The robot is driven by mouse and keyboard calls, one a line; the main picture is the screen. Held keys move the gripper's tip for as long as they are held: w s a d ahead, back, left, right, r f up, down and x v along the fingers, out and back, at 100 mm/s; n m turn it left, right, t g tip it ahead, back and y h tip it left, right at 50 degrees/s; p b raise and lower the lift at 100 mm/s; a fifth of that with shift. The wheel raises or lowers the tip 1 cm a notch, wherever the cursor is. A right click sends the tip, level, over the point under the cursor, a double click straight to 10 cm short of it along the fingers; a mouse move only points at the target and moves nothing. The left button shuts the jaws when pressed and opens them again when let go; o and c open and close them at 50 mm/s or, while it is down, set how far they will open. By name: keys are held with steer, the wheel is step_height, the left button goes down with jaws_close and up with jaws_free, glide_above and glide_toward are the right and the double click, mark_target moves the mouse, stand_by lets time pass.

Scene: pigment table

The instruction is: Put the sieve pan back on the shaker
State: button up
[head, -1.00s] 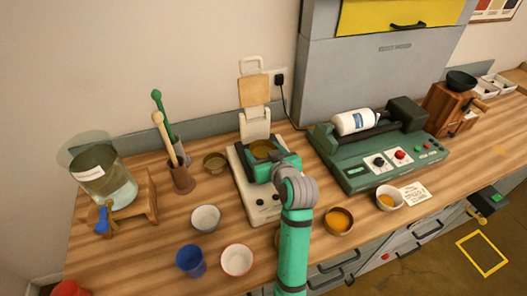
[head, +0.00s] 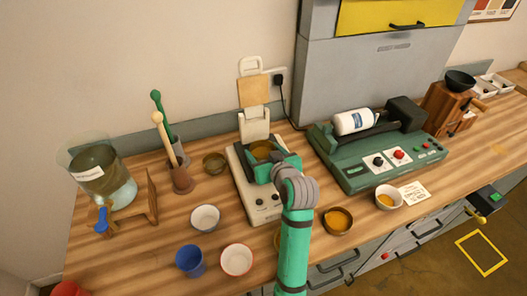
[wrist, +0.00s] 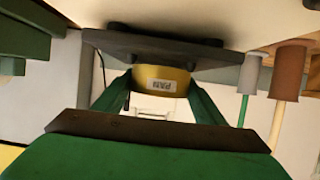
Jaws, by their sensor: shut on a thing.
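The sieve pan (wrist: 162,79) is a yellow-brown round dish with a "PAN" label facing the wrist camera. My gripper (wrist: 160,92) is shut on it, with one green finger on each side. In the head view the pan (head: 261,148) is over the dark top plate of the cream shaker (head: 262,197). In the upside-down wrist view, the pan meets the shaker's dark plate (wrist: 112,43). I cannot tell whether it rests fully on it. My green gripper and wrist hide part of the plate in the head view.
A raised white bracket (head: 254,124) stands behind the shaker. A green roller machine (head: 375,158) is close on the right. Bowls (head: 205,217) and a blue cup (head: 190,261) sit front left.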

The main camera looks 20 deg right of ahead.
steer(key=shift+d+f, duration=0.1)
steer(key=shift+f, duration=0.25)
steer(key=o, duration=0.8)
steer(key=shift+o, duration=0.2)
steer(key=shift+w, duration=0.1)
